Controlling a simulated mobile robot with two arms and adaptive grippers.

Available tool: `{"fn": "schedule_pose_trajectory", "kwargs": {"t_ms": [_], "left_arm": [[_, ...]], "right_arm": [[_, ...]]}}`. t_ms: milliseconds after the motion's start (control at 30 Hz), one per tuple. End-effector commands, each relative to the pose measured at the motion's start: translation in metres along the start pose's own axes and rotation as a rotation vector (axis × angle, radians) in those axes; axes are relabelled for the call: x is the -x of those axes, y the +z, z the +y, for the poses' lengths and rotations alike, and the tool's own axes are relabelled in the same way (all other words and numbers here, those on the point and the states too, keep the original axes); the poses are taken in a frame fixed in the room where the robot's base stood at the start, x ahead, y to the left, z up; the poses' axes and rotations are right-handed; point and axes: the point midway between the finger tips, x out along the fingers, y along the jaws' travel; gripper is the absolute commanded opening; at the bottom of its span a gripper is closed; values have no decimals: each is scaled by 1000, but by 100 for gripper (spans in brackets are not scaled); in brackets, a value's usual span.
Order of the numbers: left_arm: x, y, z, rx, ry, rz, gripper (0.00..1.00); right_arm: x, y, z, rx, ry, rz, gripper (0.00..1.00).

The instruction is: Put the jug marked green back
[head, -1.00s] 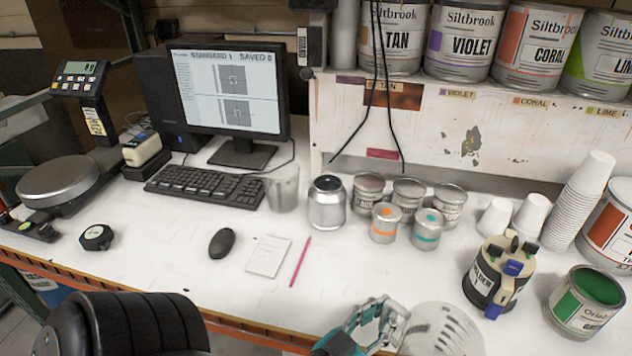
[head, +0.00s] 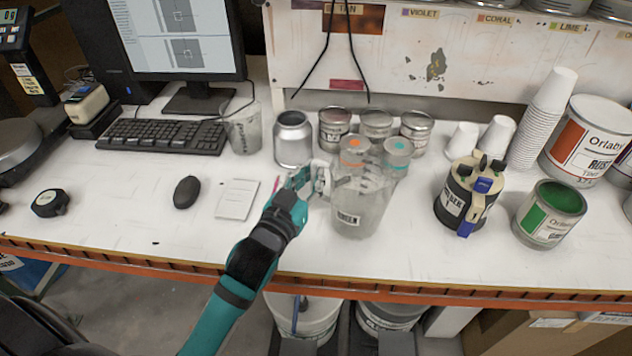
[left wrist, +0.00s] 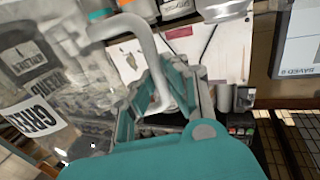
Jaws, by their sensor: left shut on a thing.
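The jug marked green (head: 362,208) is a clear, cloudy jug with a GREEN label on its side. It looks roughly upright over the bench, in front of small tins that show through it. I cannot tell whether its base touches the bench. My left gripper (head: 312,182) is shut on its handle from the left. In the left wrist view the fingers (left wrist: 172,95) close around the pale handle, and the tilted label (left wrist: 33,117) shows at the left. My right gripper is not in view.
A black-and-cream container (head: 455,205) and an open can of green paint (head: 540,228) stand to the right. A silver can (head: 293,140) stands behind my gripper. Stacked cups (head: 537,115) are at the back right. Buckets (head: 310,325) sit below the bench's front edge.

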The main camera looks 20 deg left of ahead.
Motion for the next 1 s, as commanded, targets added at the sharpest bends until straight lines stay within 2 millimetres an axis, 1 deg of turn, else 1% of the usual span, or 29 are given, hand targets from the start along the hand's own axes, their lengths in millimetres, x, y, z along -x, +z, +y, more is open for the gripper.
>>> {"fn": "schedule_pose_trajectory", "kwargs": {"t_ms": [33, 167, 300, 433, 700, 800, 833, 1000], "left_arm": [[-6, -1, 1, 2, 0, 1, 0], [-13, 3, 3, 2, 0, -1, 0], [-12, 24, 3, 1, -1, -6, 0], [-12, 35, 3, 3, 0, -1, 0], [-12, 37, 3, 2, 0, 1, 0], [-12, 40, 3, 2, 0, 1, 0], [-12, 41, 3, 2, 0, 0, 9], [-12, 40, 3, 1, 0, 0, 31]], "right_arm": [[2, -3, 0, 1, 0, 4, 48], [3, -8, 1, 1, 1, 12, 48], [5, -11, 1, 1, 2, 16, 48], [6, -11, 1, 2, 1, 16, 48], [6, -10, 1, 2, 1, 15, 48], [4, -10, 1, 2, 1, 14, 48], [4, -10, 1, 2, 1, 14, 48], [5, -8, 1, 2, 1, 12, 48]]}}
